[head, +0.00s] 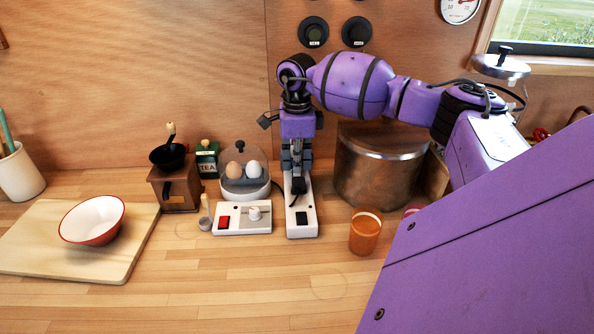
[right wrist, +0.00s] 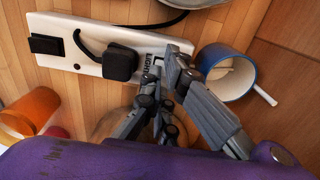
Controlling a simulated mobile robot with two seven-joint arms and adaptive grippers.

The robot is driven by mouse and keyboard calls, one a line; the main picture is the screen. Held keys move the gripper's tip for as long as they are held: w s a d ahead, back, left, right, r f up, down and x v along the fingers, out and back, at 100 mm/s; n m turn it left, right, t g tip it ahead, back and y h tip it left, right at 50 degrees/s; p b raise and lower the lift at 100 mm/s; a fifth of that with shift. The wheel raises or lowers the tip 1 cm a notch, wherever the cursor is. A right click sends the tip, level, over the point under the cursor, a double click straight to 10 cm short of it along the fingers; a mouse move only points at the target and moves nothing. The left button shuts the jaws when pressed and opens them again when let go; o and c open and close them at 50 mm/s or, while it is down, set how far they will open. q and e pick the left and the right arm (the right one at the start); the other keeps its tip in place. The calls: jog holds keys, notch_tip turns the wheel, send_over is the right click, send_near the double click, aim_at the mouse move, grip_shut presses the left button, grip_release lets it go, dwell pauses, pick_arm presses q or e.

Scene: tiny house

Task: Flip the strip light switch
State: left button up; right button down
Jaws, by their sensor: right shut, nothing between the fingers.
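A white power strip (head: 302,229) lies on the counter, with a black rocker (head: 301,218) at its front end. In the right wrist view the strip (right wrist: 72,62) also carries a black plug (right wrist: 120,62) with a cord. A "LIGHT" label is printed beyond the plug, and the spot beside it is partly hidden by my fingertips. My right gripper (head: 297,178) points down over the strip's rear part. In the right wrist view it (right wrist: 161,80) is shut and empty at the label; I cannot tell whether it touches. My left gripper is not in view.
A white egg cooker (head: 244,180) and a control box (head: 243,229) stand left of the strip. An orange cup (head: 365,236) and a large metal pot (head: 378,172) stand right. A blue mug (right wrist: 240,93) is close beside my fingers. The front counter is clear.

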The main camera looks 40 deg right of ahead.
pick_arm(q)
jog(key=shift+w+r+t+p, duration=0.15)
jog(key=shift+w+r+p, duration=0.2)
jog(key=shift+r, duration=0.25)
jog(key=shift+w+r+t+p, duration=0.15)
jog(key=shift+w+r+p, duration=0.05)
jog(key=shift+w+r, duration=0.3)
pick_arm(e)
jog(key=shift+r, duration=2.35)
